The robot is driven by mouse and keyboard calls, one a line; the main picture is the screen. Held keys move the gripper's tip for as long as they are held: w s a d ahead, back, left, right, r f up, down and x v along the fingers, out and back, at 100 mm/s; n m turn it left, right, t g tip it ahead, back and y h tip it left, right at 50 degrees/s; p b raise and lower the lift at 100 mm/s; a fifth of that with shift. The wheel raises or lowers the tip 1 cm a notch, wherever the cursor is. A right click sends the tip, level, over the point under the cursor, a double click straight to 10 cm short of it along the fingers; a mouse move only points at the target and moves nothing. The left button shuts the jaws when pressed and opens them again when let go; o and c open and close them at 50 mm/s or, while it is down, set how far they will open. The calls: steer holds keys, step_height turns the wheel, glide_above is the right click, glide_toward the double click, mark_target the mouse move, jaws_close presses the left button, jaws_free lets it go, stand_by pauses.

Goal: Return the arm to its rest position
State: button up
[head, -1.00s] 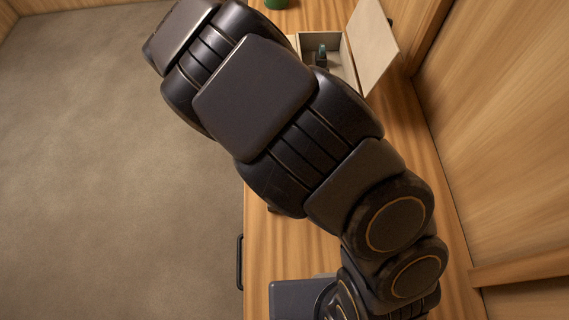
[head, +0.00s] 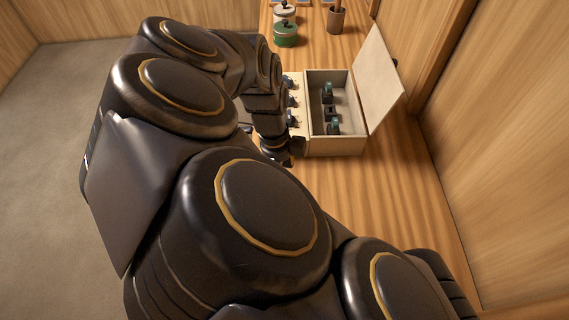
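My arm fills the left and lower middle of the head view, arching up from the lower right and bending down to my gripper (head: 280,154). My gripper is small and dark, low over the wooden counter at the near left corner of an open wooden box (head: 335,147). My arm partly covers it, and I cannot tell whether its fingers are open or shut, or whether it touches the box. Nothing held shows.
The box's lid (head: 378,75) stands open on its right. Teal-topped items (head: 332,124) are inside, and small dark knob-like items (head: 290,100) line its left side. A green jar (head: 286,36), white jar (head: 284,14) and brown cup (head: 336,20) stand behind. The counter right of my arm (head: 400,190) is bare.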

steer(key=shift+r, duration=0.1)
steer(key=s+d+r+n, duration=0.4)
steer(key=d+r+n, duration=0.35)
steer(key=d, duration=0.25)
steer(key=s+r+n+g+y, duration=0.1)
steer(key=s+r+n, duration=0.1)
steer(key=s+n, duration=1.2)
steer(key=shift+a+r, duration=0.2)
steer(key=shift+r, duration=0.2)
